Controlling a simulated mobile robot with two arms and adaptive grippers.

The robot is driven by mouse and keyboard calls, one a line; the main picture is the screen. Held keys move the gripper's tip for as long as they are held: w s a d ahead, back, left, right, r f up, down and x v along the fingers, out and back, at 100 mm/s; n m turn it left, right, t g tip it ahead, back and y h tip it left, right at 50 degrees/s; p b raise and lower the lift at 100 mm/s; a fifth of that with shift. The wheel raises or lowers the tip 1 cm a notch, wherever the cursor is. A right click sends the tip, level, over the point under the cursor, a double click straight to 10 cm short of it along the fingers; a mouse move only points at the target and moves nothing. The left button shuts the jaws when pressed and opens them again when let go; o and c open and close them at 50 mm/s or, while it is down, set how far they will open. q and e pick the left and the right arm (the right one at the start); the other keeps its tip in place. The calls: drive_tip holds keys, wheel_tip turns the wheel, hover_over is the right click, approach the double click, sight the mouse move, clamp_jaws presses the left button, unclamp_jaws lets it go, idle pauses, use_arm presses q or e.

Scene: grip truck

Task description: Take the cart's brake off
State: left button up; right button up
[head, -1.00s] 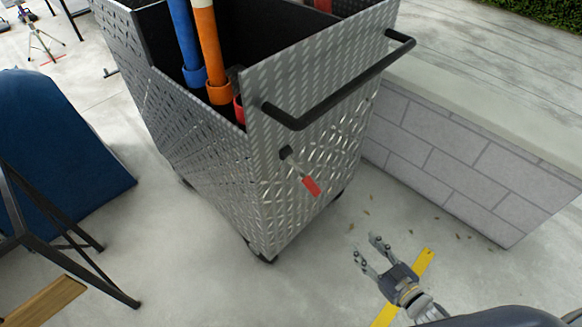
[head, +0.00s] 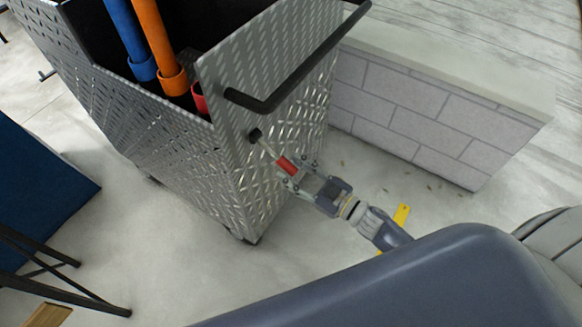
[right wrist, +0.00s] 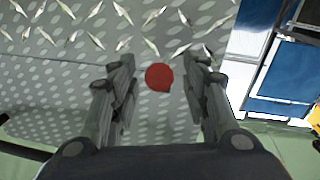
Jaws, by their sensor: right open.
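The cart (head: 180,140) is a box of silvery diamond plate with a black push handle (head: 290,75) on its near end. Below the handle sits the brake lever, a thin rod on a black pivot with a red grip (head: 287,165). In the right wrist view the red grip (right wrist: 159,77) shows end-on between the two fingers. My right gripper (head: 298,176) is open, its fingers on either side of the red grip; I cannot tell whether they touch it. My left gripper is not in view.
Blue and orange tubes (head: 160,50) stand in the cart. A low block wall (head: 420,115) runs close along the cart's right side. A blue object (head: 40,190) and a dark metal frame (head: 70,275) stand at left. Bare concrete lies in front of the cart.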

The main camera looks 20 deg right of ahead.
drive_tip(key=shift+w+a, duration=0.35)
drive_tip(key=shift+w, duration=0.2)
clamp_jaws()
